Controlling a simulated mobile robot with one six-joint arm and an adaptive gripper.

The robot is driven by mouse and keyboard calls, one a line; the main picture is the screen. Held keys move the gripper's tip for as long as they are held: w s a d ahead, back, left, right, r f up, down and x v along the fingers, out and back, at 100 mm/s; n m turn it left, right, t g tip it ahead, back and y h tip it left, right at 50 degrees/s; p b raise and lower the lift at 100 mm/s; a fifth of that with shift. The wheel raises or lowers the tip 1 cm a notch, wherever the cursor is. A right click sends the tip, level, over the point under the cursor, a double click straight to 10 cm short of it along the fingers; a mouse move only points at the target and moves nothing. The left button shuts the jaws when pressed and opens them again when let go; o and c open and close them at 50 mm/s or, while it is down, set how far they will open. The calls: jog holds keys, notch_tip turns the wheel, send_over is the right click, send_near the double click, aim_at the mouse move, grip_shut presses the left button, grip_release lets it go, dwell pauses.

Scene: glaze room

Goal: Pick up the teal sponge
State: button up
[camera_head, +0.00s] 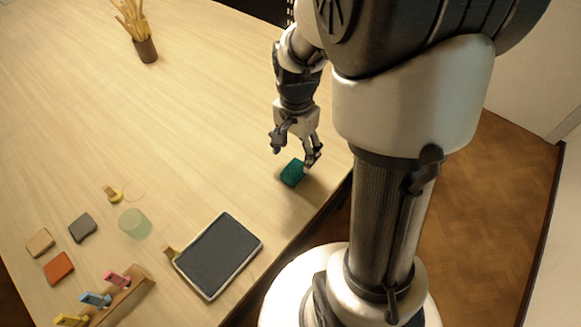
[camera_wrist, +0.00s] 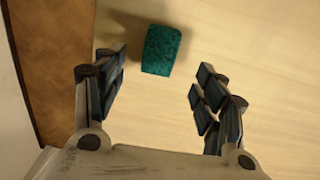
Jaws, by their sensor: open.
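The teal sponge (camera_head: 292,172) is a small dark-speckled block on the wooden table, near the table's right edge in the head view. It also shows in the wrist view (camera_wrist: 161,50), at the top middle, whole and unobstructed. My gripper (camera_head: 293,150) is just above and behind the sponge in the head view. In the wrist view my gripper (camera_wrist: 158,85) has its two fingers spread wide with nothing between the tips. The sponge lies beyond the fingertips, nearer the left finger. I cannot tell the exact height of the fingers above the table.
A dark tray (camera_head: 217,254) lies front-centre on the table. Left of it are a pale green round item (camera_head: 134,223), grey (camera_head: 83,228), tan (camera_head: 41,243) and orange (camera_head: 59,268) blocks, and a rack (camera_head: 118,300). A brush pot (camera_head: 146,50) stands far back. Mid-table is clear.

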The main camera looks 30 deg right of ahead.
aim_at(294, 168)
notch_tip(294, 168, down, 7)
jog(key=b, duration=0.3)
jog(key=shift+a+f, duration=0.1)
jog(key=shift+f, duration=0.1)
jog(key=shift+r, duration=0.1)
jog(key=shift+s, duration=0.1)
jog(key=c, duration=1)
